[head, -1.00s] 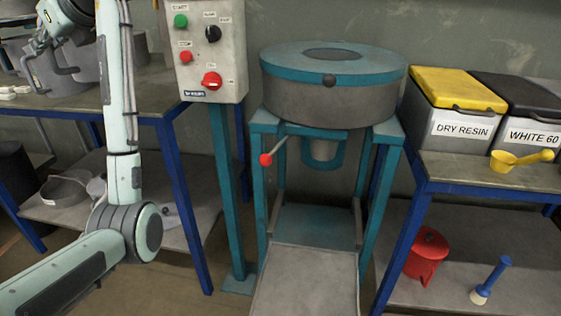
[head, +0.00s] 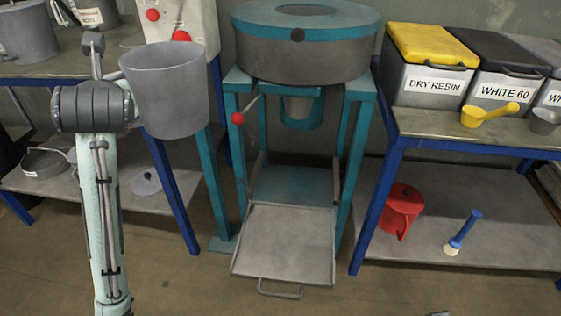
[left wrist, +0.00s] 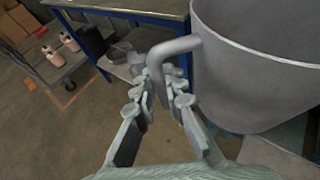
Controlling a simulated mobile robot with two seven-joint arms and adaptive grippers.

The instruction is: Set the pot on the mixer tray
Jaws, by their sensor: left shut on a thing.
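A large grey metal pot (head: 172,100) hangs upright in the air left of the mixer in the head view. It also fills the upper right of the left wrist view (left wrist: 262,70). My left gripper (left wrist: 165,88) is shut on the pot's bent side handle (left wrist: 176,46). The gripper's fingers cannot be made out in the head view. The mixer tray (head: 285,240) is a flat grey plate with a front handle, sticking out low in front of the teal mixer stand. No pot is on it. The mixer (head: 300,58) is a grey drum with a teal lid. My right gripper is not in view.
Blue-legged tables flank the mixer. The right one holds bins, including DRY RESIN (head: 434,86), and a yellow scoop (head: 484,116); a red can (head: 402,208) and a brush (head: 462,234) are below. The control box (head: 180,20) is behind the pot.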

